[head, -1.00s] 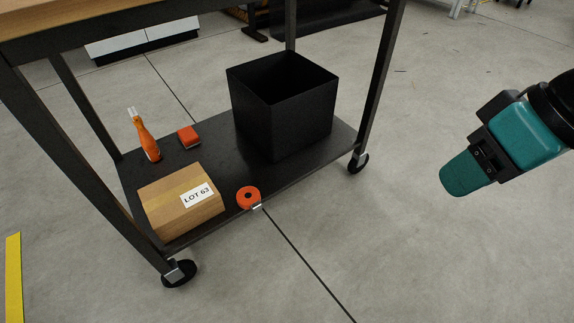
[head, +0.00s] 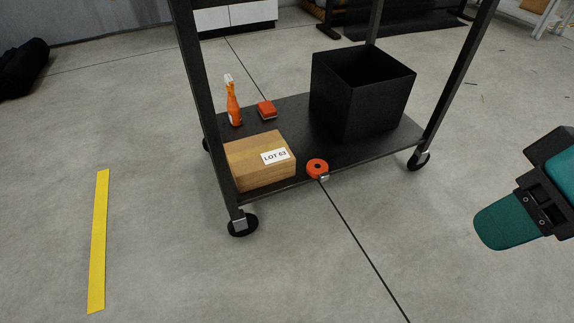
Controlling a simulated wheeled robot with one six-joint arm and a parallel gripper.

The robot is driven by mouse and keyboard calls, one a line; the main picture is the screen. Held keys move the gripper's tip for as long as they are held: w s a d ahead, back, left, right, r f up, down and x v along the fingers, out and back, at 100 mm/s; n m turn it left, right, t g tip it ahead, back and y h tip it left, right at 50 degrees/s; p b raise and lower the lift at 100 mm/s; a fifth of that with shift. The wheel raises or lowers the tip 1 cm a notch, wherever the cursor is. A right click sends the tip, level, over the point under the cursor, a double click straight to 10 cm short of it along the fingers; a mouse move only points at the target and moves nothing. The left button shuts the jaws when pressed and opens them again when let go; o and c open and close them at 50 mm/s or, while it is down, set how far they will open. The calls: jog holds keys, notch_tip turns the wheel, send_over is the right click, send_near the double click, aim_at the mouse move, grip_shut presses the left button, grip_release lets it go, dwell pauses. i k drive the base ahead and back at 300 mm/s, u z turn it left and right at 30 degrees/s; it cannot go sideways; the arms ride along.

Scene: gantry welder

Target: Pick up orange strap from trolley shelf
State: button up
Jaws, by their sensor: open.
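The orange strap (head: 317,168) appears as a rolled orange ring with a dark centre and a small metal buckle. It lies at the front edge of the trolley's lower shelf (head: 300,133), just right of a cardboard box. My gripper (head: 492,229) is at the right edge of the head view, with its teal end pointing left. It is open with nothing seen in it, well to the right of the strap and apart from the trolley. Part of my arm is cut off by the frame.
The cardboard box marked LOT 63 (head: 250,171), an orange bottle (head: 233,107), a red-orange block (head: 267,109) and a black open bin (head: 350,105) stand on the shelf. Trolley legs flank it. The floor in front is clear, with a yellow strip (head: 98,240) at left.

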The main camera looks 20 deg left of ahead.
aim_at(316, 167)
jog(key=u, duration=0.45)
jog(key=i, duration=1.1)
jog(key=z, duration=0.25)
